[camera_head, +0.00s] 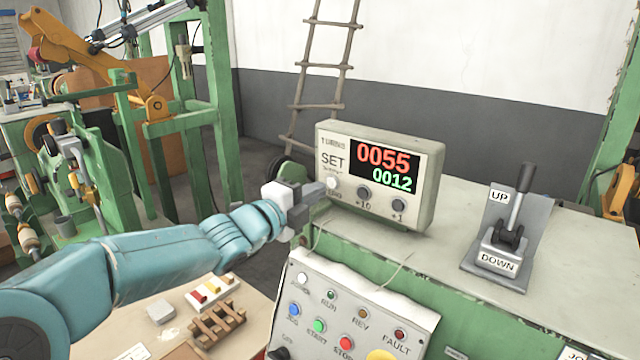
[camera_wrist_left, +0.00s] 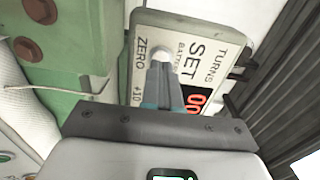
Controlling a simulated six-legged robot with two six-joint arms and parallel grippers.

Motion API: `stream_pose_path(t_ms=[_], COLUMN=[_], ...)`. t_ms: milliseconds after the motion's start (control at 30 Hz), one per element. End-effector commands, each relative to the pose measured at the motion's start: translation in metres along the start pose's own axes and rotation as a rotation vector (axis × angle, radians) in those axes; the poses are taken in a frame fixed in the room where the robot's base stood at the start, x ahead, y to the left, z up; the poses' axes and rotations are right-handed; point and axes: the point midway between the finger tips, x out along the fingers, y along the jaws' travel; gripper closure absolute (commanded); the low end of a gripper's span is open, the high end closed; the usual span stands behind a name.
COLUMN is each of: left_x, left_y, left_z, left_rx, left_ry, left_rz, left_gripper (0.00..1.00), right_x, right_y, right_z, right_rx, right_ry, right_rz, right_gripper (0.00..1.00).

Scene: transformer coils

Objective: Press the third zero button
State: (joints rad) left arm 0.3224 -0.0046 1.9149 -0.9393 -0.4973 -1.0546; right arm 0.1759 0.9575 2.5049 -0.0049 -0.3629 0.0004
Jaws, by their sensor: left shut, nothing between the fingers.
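The turns counter box (camera_head: 425,205) stands on the green machine's top, its display reading 0055 in red and 0012 in green. Along its lower front are a pale ZERO button (camera_head: 333,184) and two dark buttons, +10 (camera_head: 364,192) and +1 (camera_head: 398,205). My left gripper (camera_head: 325,188) is shut and empty, its fingertips at the ZERO button. In the left wrist view the closed fingers (camera_wrist_left: 163,75) point at the white ZERO button (camera_wrist_left: 163,54) and overlap its lower edge; I cannot tell whether they touch. My right gripper is not in view.
An UP/DOWN lever (camera_head: 515,215) stands to the right on the machine top. Below is a sloped control panel (camera_head: 350,310) with several coloured buttons. A table (camera_head: 255,310) with small wooden pieces lies at lower left.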

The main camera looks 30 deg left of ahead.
Motion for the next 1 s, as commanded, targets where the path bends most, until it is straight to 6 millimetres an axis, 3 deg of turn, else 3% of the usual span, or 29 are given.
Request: stream_pose_path(t_ms=[200, 600, 800, 1000], left_x=[0.02, 0.023, 0.039, 0.04], left_y=[-0.001, 0.001, 0.002, -0.002], left_z=[0.0, 0.0, -0.001, 0.0], left_rx=[-0.001, 0.0, 0.001, -0.001], left_ry=[0.0, 0.0, 0.002, 0.001], left_rz=[0.0, -0.001, -0.003, -0.006], left_gripper=[1.0, 1.0, 1.0, 1.0], right_x=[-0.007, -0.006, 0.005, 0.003], right_y=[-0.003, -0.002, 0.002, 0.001], right_z=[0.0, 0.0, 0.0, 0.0], right_rx=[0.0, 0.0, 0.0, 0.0], right_ry=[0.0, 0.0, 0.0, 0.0], right_rz=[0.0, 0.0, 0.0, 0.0], right_gripper=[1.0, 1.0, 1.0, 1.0])
